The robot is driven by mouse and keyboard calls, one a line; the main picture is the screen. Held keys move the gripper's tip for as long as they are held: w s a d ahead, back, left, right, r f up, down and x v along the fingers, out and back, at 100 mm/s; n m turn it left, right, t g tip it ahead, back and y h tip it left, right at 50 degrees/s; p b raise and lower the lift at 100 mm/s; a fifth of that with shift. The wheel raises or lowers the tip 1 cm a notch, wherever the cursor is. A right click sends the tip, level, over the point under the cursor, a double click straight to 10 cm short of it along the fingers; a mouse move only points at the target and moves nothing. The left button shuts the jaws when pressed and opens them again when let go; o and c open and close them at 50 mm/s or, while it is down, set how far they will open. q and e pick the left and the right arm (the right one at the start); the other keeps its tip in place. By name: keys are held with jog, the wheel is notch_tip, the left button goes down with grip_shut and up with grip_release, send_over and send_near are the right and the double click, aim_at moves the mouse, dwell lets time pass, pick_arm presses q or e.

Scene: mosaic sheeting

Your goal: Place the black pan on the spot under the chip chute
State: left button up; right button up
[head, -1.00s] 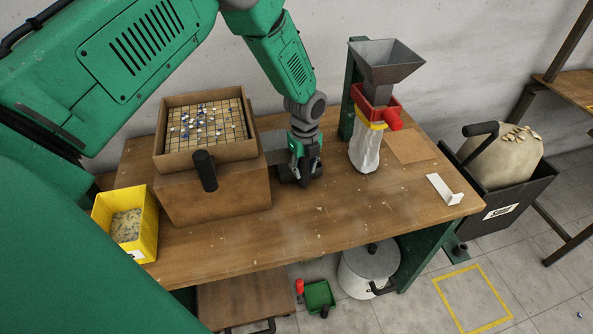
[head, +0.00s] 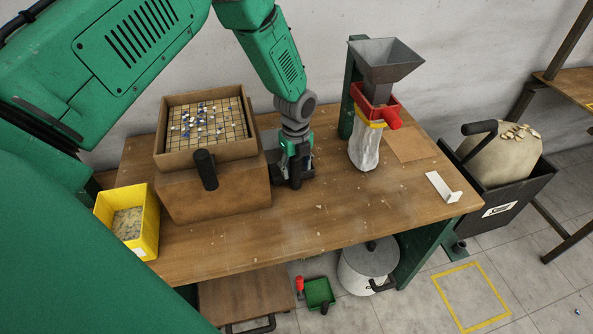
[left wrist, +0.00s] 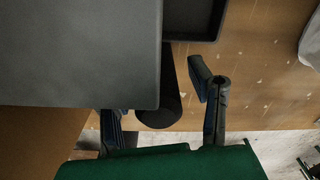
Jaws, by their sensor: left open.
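The black pan (left wrist: 203,12) shows in the left wrist view as a dark shallow tray on the wooden table, partly cut off by the frame. A black rounded handle (left wrist: 165,108) lies between the fingers of my left gripper (left wrist: 160,112), which is open and apart from it. In the head view my left gripper (head: 294,178) is low over the table, beside the cardboard-brown box, and hides most of the pan. A yellow-outlined square (head: 470,294) lies on the floor, right of the table. A small white angled piece (head: 443,187) is at the table's right edge. My right gripper is not in view.
A grey plate (left wrist: 75,50) fills the upper left of the wrist view. A hopper (head: 385,62) with red valve and white bag (head: 364,148) stands right of the gripper. A tile tray (head: 206,125), yellow bin (head: 130,220) and black floor crate (head: 505,212) surround. The table front is clear.

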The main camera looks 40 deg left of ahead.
pick_arm(q)
notch_tip(320, 180, up, 10)
jog(key=shift+s+r, duration=0.1)
jog(key=shift+r, duration=0.15)
dwell(0.5)
